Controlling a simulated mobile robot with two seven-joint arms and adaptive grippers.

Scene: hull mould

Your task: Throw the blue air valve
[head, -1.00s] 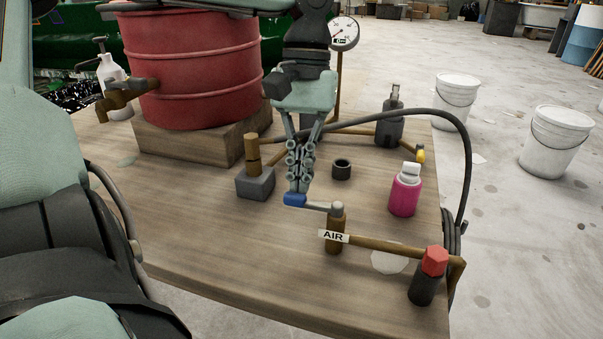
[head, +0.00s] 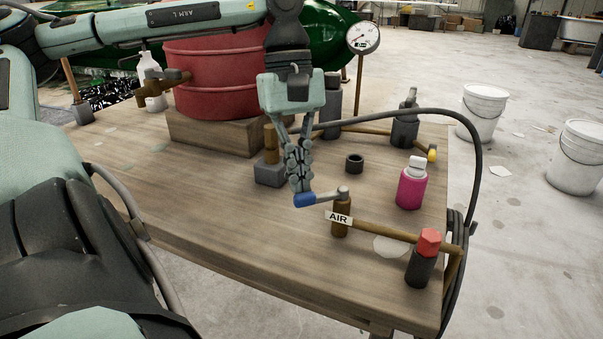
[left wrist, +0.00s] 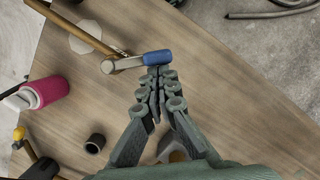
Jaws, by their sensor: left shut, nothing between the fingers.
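The air valve has a blue-tipped lever (head: 308,200) on a brass post (head: 341,215), beside a white label reading AIR (head: 338,217). The lever points left from the post in the head view. My left gripper (head: 299,188) points down with its fingers shut and empty, its tips right at the blue handle. In the left wrist view the blue handle (left wrist: 157,57) lies just beyond the fingertips (left wrist: 155,70); they look touching or nearly so. My right gripper does not show.
A brass pipe (head: 385,231) runs from the valve to a red-capped fitting (head: 427,243). A pink bottle (head: 411,188) and a dark ring (head: 354,163) stand nearby. A red drum (head: 212,85) on a wooden block (head: 205,135) is behind. The table's front left (head: 220,225) is bare.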

